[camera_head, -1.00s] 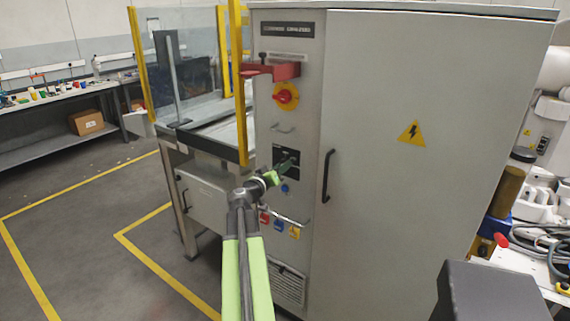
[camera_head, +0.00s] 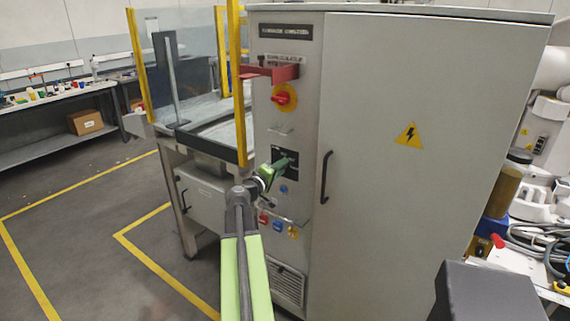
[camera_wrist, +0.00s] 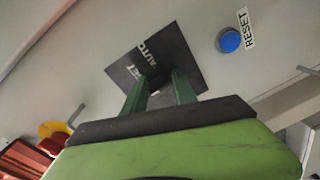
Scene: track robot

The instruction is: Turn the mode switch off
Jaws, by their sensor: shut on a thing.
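The mode switch is on a black square plate (camera_head: 291,153) on the cabinet's narrow front panel. In the wrist view the plate (camera_wrist: 172,45) looks tilted and bears the white letters AUTO and a partly hidden word ending in ET. My gripper (camera_head: 284,164) reaches the plate from the front left. In the wrist view its two green fingers (camera_wrist: 160,84) are shut on the switch knob at the middle of the plate. The knob is mostly hidden between the fingers, so its exact setting cannot be read.
A blue RESET button (camera_wrist: 229,41) sits beside the plate. A red rotary switch on a yellow disc (camera_head: 284,97) and a red bracket (camera_head: 272,74) are above. A handrail (camera_head: 283,216) and coloured tags are below. A black door handle (camera_head: 326,177) is at right.

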